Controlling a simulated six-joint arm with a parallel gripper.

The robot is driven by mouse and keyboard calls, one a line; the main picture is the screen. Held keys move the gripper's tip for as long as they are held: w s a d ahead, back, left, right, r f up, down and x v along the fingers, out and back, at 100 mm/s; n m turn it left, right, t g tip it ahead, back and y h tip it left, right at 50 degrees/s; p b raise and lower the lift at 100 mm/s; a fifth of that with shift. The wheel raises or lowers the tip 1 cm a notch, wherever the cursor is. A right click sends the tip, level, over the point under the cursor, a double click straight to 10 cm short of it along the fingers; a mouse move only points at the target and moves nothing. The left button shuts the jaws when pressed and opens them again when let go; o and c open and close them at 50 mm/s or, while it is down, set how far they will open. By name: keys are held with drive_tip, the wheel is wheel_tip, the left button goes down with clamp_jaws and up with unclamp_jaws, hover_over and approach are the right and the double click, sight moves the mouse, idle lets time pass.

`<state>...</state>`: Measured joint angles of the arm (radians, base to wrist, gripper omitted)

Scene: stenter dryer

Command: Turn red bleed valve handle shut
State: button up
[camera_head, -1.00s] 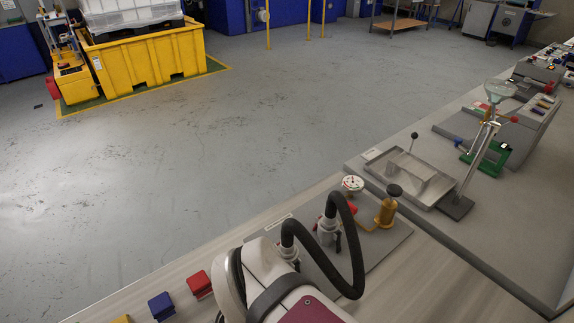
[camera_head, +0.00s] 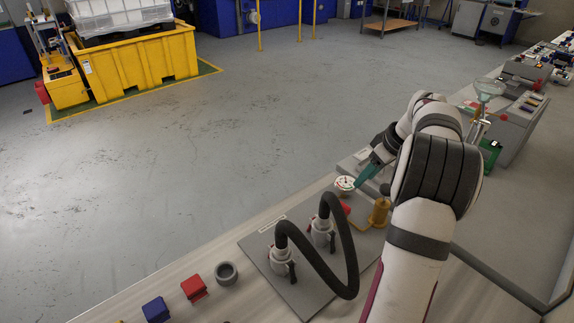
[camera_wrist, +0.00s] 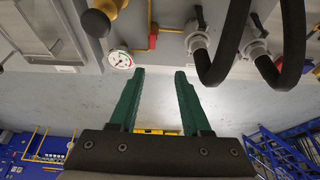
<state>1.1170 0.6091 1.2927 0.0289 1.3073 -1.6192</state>
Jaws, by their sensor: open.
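The red bleed valve handle (camera_head: 346,208) sits on the brass pipework on a grey panel, just below the white dial gauge (camera_head: 345,183). In the wrist view the red handle (camera_wrist: 153,37) shows at the top, beyond my fingertips and roughly between their lines. My gripper (camera_head: 366,178) has teal fingers and is beside the gauge in the head view. In the wrist view my gripper (camera_wrist: 159,72) is open, with nothing between its fingers. It is apart from the handle in that view.
Two grey couplings (camera_head: 281,263) joined by a looping black hose (camera_head: 349,250) stand close to the handle. A brass cylinder (camera_head: 379,212) and its dark knob (camera_wrist: 95,22) are on its other side. A red block (camera_head: 195,288), a blue block (camera_head: 156,310) and a dark ring (camera_head: 226,273) lie at front left.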

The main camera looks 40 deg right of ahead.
sight(345, 205)
drive_tip(key=x, duration=0.5)
drive_tip(key=d+x, duration=0.1)
drive_tip(key=x, duration=1)
drive_tip(key=shift+s+d+f, duration=0.15)
drive_tip(key=shift+s+d, duration=0.2)
drive_tip(key=shift+d, duration=0.05)
clamp_jaws()
